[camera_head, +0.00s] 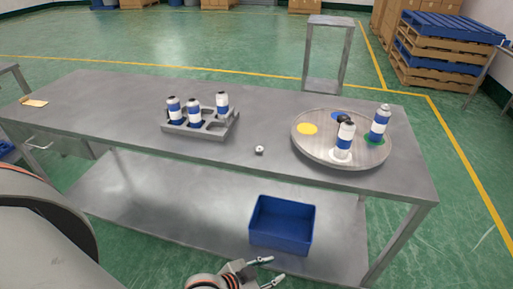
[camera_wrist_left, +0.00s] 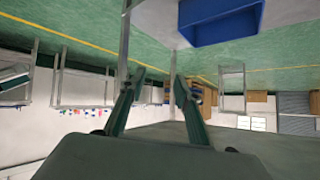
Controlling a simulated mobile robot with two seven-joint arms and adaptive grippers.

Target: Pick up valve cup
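A small pale valve cup (camera_head: 259,150) with a dark spot lies alone on the grey table (camera_head: 95,100), between the can rack and the round turntable. My left gripper (camera_head: 272,270) is at the bottom of the head view, below and in front of the table, far from the valve cup. Its two fingers are apart with nothing between them. In the left wrist view the fingers (camera_wrist_left: 158,85) also stand apart and empty, and the valve cup does not show. My right gripper is not in view.
A grey rack (camera_head: 215,130) holds several blue-and-white cans. The table's front edge lies above my gripper.

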